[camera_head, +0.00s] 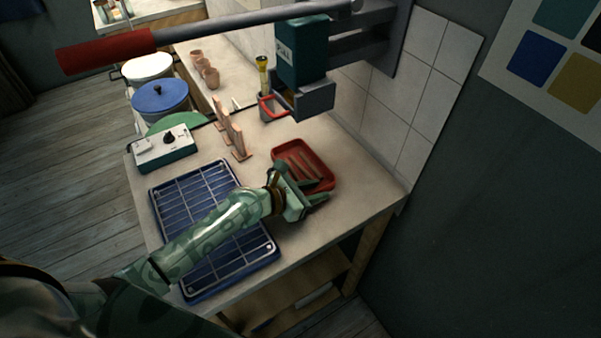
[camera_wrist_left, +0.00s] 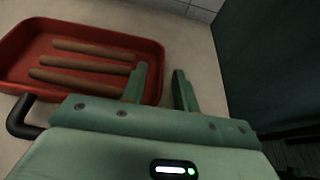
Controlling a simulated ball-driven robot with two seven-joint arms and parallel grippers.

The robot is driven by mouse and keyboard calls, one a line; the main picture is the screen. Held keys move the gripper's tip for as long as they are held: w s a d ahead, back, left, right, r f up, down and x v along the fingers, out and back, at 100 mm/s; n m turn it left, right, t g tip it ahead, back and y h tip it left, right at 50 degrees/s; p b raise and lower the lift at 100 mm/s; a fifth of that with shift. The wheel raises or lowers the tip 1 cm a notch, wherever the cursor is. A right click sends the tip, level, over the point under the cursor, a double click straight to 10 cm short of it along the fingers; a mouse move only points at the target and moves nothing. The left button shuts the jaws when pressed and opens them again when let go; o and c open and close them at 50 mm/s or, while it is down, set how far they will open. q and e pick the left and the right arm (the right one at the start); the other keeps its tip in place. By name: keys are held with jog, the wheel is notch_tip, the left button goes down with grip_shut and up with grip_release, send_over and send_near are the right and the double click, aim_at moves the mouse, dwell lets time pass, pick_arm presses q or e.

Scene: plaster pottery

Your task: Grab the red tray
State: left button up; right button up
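The red tray (camera_head: 291,147) lies on the worktop near its right end, with brown rods (camera_head: 303,163) in it. It also shows in the left wrist view (camera_wrist_left: 95,31), with three rods inside. My left gripper (camera_head: 318,190) is at the near side of the tray in the head view. In the left wrist view its fingers (camera_wrist_left: 161,85) are apart, one over the tray's inside and one outside the right rim. The rim shows between them, with no clear contact. My right gripper is not in view.
A blue crate with a wire rack (camera_head: 195,188) lies under my left forearm. A lever press (camera_head: 302,50) with a long red-handled bar overhangs the worktop behind the tray. Upright boards (camera_head: 238,139) stand left of the tray. A tiled wall (camera_head: 385,85) bounds the right.

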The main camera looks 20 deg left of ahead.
pick_arm(q)
jog(key=shift+c, duration=0.7)
grip_shut()
jog(key=shift+r, duration=0.15)
